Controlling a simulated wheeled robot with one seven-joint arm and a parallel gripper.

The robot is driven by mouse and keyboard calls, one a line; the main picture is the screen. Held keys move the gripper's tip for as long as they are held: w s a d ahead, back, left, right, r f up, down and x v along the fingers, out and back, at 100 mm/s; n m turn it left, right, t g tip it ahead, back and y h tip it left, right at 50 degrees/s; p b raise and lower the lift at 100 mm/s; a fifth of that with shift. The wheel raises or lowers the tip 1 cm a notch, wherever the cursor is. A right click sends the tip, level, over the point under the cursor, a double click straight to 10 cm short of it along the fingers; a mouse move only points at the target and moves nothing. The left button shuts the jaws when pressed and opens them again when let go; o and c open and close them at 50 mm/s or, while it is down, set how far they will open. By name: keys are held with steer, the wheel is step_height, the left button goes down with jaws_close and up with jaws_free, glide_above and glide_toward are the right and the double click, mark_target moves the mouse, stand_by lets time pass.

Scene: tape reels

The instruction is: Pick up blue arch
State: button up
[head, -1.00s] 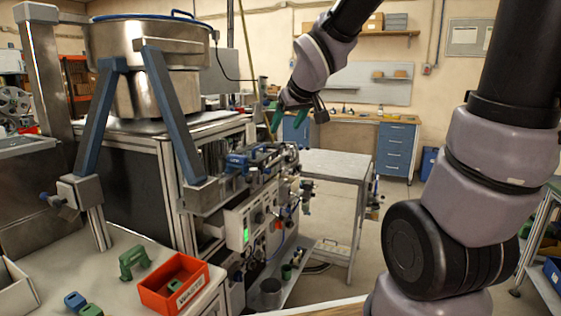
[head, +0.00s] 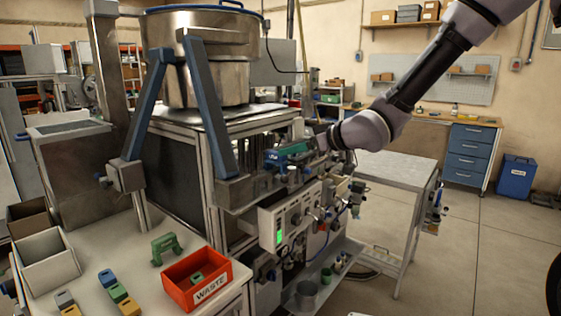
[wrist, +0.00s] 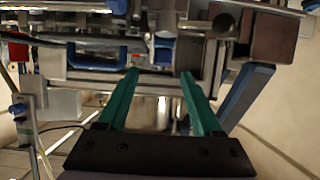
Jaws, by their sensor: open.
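A blue arch-like piece (wrist: 96,65) shows in the wrist view, left of my gripper (wrist: 160,73), among metal machine parts. In the head view, a blue part (head: 272,158) sits on the machine's upper ledge. It is partly hidden and small, so I cannot tell if it is the same piece. My gripper (head: 293,149) is beside that part, partly hidden by the machine. In the wrist view its two green fingers are apart with nothing held between them.
A green arch (head: 165,248) stands on the bench, left of a red waste bin (head: 184,298). Several small blocks and a white box (head: 48,262) lie further left. The steel bowl feeder (head: 205,50) stands behind. A grey table (head: 398,170) is at the right.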

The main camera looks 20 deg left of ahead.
mark_target(276, 162)
steer(key=x, duration=0.6)
jaws_close()
